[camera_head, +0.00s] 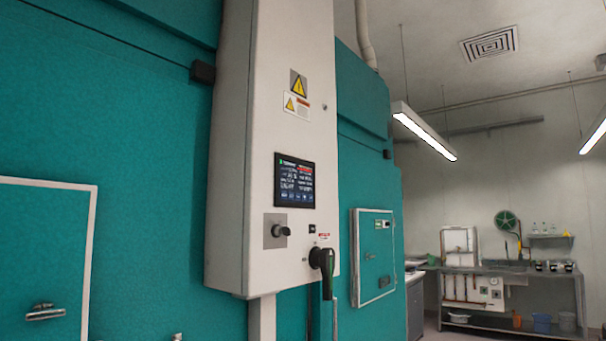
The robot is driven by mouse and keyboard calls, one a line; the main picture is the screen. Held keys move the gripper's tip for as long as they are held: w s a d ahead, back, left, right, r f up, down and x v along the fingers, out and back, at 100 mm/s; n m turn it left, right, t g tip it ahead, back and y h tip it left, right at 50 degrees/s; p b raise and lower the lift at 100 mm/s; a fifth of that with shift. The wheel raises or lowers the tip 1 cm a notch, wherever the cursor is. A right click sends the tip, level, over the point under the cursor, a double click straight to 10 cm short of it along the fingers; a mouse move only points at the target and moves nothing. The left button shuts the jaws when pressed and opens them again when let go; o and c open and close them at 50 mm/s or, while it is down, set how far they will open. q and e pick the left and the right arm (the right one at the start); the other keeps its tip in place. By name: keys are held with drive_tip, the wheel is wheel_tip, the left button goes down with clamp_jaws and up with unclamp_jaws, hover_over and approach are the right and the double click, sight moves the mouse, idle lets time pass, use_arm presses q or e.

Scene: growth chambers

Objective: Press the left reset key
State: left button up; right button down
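A tall white control cabinet (233,150) stands between teal chamber walls. Its face carries a dark touchscreen (294,181) with rows of small white text and blue tiles along the bottom. The text is too small to read, and I cannot make out a key marked reset. Neither gripper is recognisable in view.
A teal door with a white frame and metal latch (45,312) is at the left. Another chamber door (374,256) is right of the cabinet. A metal bench (500,269) with equipment stands at the far right. A small pale object at the bottom edge is unclear.

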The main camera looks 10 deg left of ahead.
idle(0.4)
use_arm(q)
clamp_jaws()
idle(1.6)
